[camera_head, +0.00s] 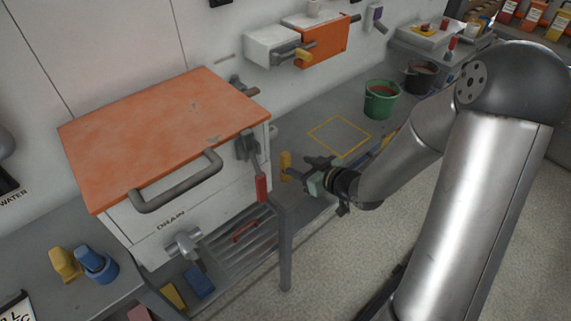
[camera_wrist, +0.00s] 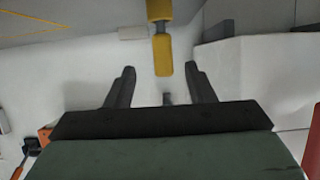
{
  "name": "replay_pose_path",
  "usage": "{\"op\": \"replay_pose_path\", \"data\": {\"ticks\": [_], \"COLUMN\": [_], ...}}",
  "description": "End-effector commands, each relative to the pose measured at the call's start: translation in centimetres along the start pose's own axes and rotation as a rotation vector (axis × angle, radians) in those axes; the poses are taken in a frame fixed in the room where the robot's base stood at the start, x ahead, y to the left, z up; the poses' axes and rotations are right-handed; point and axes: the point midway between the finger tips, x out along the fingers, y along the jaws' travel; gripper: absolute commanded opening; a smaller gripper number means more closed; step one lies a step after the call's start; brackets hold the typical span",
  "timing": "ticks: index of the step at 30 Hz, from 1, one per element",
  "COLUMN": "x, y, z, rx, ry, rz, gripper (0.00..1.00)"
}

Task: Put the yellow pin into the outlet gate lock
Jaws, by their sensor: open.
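A yellow pin (camera_head: 286,165) with a dark middle band is just in front of my gripper (camera_head: 303,172), beside the right side of the orange-lidded box. In the wrist view the pin (camera_wrist: 163,68) is in line with the gap between my fingers (camera_wrist: 160,72). Clear space shows on both sides of it. My gripper is open and holds nothing. I cannot tell for certain which fitting is the outlet gate lock. A dark latch with a red handle (camera_head: 261,188) is on the box's right side, and a grey fitting (camera_head: 183,244) is below the DRAIN label.
The orange-lidded box (camera_head: 160,130) with its grey bar handle stands left of my gripper. Another yellow piece (camera_head: 303,55) is at the wall unit. Yellow (camera_head: 65,263) and blue (camera_head: 97,263) pieces stand at lower left. A green bucket (camera_head: 381,99) stands behind a yellow-outlined square.

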Motion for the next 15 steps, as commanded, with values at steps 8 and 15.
{"op": "replay_pose_path", "data": {"ticks": [8,15], "x": [2.3,5.8], "y": [-0.1,-0.5], "z": [-0.1,-0.5], "rx": [0.0,0.001], "ry": [-0.001,-0.001], "rz": [-0.001,-0.002], "gripper": [0.49,0.49]}}
